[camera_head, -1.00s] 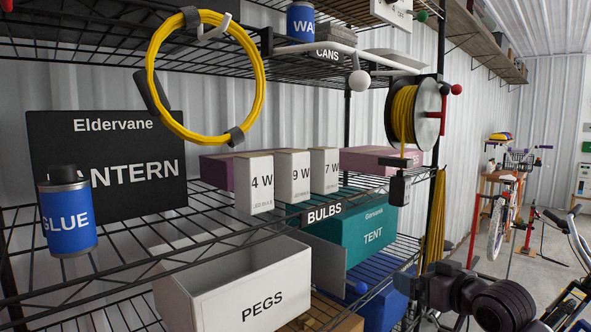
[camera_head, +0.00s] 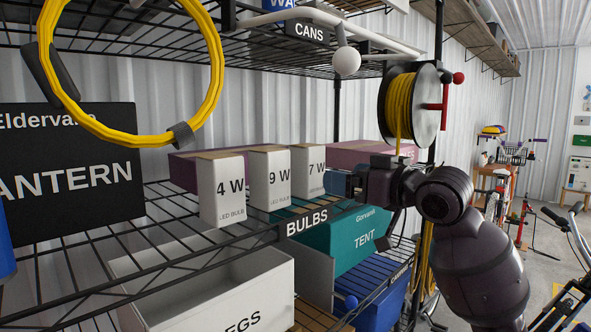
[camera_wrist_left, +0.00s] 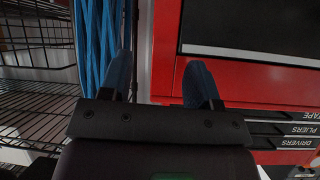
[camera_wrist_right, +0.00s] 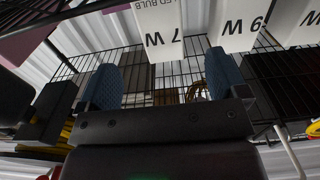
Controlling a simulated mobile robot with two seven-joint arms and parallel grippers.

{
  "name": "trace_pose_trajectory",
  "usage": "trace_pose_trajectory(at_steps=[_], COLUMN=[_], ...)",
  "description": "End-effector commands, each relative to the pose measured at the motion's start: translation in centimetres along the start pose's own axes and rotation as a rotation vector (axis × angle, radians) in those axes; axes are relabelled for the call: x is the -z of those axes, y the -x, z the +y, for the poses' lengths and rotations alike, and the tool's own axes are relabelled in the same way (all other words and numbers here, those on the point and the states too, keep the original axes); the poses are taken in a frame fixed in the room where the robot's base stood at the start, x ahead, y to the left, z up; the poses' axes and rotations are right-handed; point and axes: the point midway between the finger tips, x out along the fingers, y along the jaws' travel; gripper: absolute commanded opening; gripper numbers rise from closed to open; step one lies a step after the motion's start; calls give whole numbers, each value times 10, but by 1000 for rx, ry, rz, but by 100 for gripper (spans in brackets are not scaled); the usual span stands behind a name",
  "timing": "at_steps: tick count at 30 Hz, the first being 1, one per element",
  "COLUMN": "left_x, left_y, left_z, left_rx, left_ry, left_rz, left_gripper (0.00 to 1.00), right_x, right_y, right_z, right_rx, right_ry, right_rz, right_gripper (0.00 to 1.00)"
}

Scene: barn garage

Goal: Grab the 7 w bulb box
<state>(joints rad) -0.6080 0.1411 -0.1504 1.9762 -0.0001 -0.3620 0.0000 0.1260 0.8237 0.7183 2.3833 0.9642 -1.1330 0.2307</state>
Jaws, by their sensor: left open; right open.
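The 7 W bulb box (camera_head: 308,168) is a white upright box on the wire shelf (camera_head: 150,238), at the right end of a row of bulb boxes. It shows upside down at the top of the right wrist view (camera_wrist_right: 154,30). My right gripper (camera_head: 336,184) is open and empty, just right of the 7 W box in the head view; its far finger is hard to make out there. In the right wrist view its fingers (camera_wrist_right: 162,75) are apart, with the box ahead. My left gripper (camera_wrist_left: 158,75) is open and empty, seen only in the left wrist view.
The 9 W box (camera_head: 270,178) and 4 W box (camera_head: 222,190) stand left of the 7 W box. A BULBS label (camera_head: 306,222) is on the shelf's front edge. A cord reel (camera_head: 412,105) hangs above my right arm. A teal tent box (camera_head: 350,235) is below.

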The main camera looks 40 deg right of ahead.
Motion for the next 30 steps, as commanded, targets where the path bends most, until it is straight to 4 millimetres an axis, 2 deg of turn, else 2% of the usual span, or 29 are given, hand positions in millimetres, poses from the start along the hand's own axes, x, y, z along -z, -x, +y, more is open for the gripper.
trace_pose_trajectory(at_steps=[9,17,24,30], left_x=[4,3,4,4], left_y=[4,6,13,14], left_z=[-1,-1,-2,-2], left_rx=[0,1,1,1], left_ry=[0,0,1,1], left_rz=[-4,-11,-27,-30], left_gripper=[56,56,56,56], right_x=[1,-1,-4,-5], right_y=[-42,-59,-91,-105], right_z=[0,0,-1,-1], right_rx=[1,1,2,1], right_ry=[-2,-1,-3,0], right_rz=[0,0,0,0], right_gripper=[92,92,92,92])
